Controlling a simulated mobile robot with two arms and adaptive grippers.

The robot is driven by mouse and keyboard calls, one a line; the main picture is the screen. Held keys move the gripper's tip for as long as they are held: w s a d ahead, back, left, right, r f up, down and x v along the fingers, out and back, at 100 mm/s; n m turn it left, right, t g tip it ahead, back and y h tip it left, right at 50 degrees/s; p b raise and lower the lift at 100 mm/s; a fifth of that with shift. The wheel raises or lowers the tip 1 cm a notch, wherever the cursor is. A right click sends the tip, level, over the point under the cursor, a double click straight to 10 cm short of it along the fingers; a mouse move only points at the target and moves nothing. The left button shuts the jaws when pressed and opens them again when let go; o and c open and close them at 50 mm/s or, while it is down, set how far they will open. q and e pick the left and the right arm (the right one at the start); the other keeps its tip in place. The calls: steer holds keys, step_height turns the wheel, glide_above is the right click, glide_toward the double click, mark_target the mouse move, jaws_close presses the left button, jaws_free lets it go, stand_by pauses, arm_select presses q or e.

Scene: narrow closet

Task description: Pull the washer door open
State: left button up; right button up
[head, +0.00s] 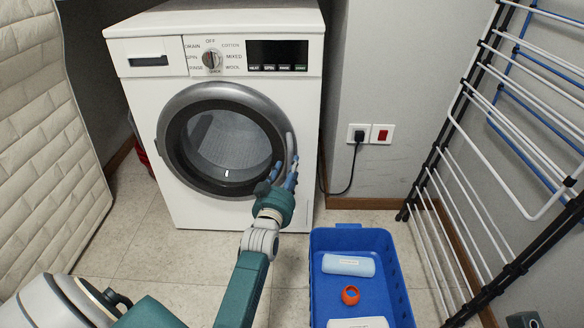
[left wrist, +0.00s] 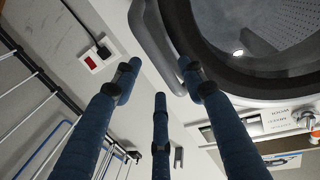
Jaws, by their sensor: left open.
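The white washer (head: 150,110) stands against the back wall. Its round door (head: 190,100), a grey ring around dark glass, looks shut, flush with the front. The grey door handle (left wrist: 150,50) is a curved bar on the door's edge, at the right side in the head view, where my fingers partly hide it. My left gripper (head: 284,172) is at that edge with its fingers spread. In the left wrist view my left gripper (left wrist: 158,78) is open, with the handle between its fingertips; whether they touch it I cannot tell. My right gripper is not in view.
A blue crate (head: 317,270) with light blue cylinders and an orange ring stands on the floor at front right. A drying rack (head: 440,150) leans on the right. A cord runs from the wall socket (head: 358,134). A quilted cream panel (head: 40,130) stands left.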

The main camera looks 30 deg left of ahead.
arm_select(q)
steer(key=shift+b+x, duration=0.75)
steer(key=shift+x, duration=1.6)
steer(key=shift+c, duration=0.3)
jaws_close()
